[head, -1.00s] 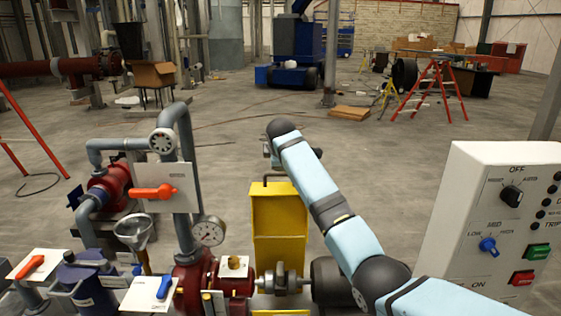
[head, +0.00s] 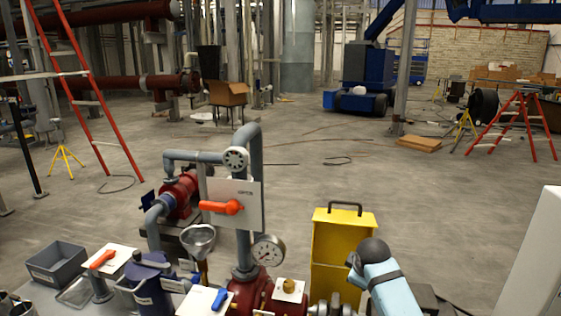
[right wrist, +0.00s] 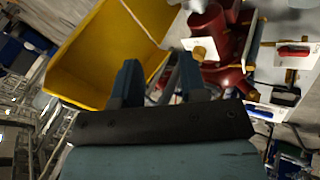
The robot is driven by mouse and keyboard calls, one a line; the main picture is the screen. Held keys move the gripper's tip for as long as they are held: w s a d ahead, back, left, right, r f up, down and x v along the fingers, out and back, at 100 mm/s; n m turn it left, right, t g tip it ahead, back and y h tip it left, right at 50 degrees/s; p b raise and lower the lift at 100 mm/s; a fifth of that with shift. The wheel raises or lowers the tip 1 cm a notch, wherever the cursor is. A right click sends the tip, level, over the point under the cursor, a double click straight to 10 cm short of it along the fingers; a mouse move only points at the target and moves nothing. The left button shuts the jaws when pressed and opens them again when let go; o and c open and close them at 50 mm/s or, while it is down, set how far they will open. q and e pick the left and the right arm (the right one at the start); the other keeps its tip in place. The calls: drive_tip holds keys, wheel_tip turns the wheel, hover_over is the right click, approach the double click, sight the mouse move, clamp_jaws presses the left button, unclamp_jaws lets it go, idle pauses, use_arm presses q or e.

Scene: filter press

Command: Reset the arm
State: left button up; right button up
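My right arm (head: 388,287), light blue with a dark rounded joint, comes up from the bottom right in the head view. It is bent low, just right of the yellow container (head: 340,245). In the right wrist view my right gripper (right wrist: 157,60) has its two dark fingers apart with nothing seen between them. The yellow container (right wrist: 105,55) and red pump parts (right wrist: 222,75) lie beyond the fingers. My left gripper is not in view.
The pale control panel (head: 530,265) is cut off at the right edge. Open floor lies beyond.

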drive_tip(key=s+d+f+m+g, duration=0.15)
drive_tip(key=s+f, duration=0.35)
drive_tip(key=s, duration=0.7)
drive_tip(key=s+d+f+m, duration=0.1)
drive_tip(key=s+f+m, duration=0.3)
drive_tip(key=s, duration=0.9)
drive_tip(key=s+d+r+m+g+y, duration=0.1)
drive_tip(key=s+r+m+g, duration=0.2)
drive_tip(key=s, duration=1.7)
drive_tip(key=w+a+f+t+y, duration=0.1)
drive_tip(key=w+a+f+t, duration=0.1)
drive_tip(key=f, duration=0.5)
drive_tip(key=w+a+f+t+y, duration=0.2)
drive_tip(key=w+a+f+t, duration=0.1)
drive_tip(key=f+t, duration=0.4)
drive_tip(key=shift+w+a, duration=0.25)
drive_tip(key=shift+a, duration=0.15)
